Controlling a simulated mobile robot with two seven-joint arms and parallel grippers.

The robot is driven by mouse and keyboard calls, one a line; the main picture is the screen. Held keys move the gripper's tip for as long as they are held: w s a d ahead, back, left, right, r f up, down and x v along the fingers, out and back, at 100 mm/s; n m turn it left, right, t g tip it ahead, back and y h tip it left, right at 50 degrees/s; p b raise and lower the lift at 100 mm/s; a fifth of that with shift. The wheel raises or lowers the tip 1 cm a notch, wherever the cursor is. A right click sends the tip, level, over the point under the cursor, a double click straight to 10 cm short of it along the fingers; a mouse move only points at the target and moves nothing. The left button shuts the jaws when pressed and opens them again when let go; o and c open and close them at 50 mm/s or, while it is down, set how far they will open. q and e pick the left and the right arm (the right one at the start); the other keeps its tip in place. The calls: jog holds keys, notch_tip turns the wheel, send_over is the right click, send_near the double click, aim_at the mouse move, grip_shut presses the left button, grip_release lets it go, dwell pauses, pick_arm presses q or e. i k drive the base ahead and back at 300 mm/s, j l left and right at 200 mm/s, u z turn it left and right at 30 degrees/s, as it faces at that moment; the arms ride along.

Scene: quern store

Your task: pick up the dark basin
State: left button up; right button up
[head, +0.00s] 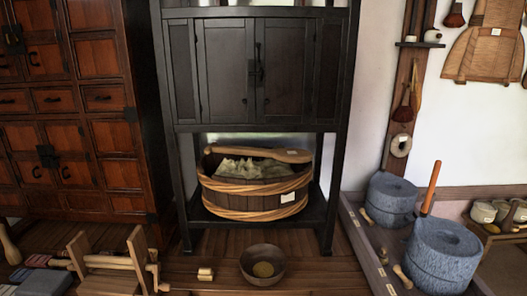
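The dark basin (263,264) is a round, dark brown bowl on the wooden floor at the bottom middle of the head view. Neither my left nor my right gripper shows in this view.
Behind the basin stands a black cabinet (258,70) with a wooden tub (255,200) on its low shelf. A wooden frame (110,262) stands farther left. Stone querns (441,255) sit on a low platform at right.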

aim_at(261, 265)
jog(key=j+z, duration=0.1)
jog(key=z, duration=0.3)
jog(key=j+z, duration=0.1)
jog(key=z, duration=0.35)
jog(key=j+z, duration=0.1)
jog(key=z, duration=0.3)
jog(key=k+j+z, duration=0.1)
jog(key=j+z, duration=0.25)
jog(key=k+j+z, duration=0.15)
jog(key=j+z, duration=0.2)
jog(key=k+j+z, duration=0.2)
jog(key=j, duration=0.25)
jog(key=k+j+z, duration=0.15)
jog(key=k+j, duration=0.15)
jog(key=j, duration=0.15)
jog(key=k+j, duration=0.75)
jog(key=j, duration=0.3)
jog(key=z, duration=0.05)
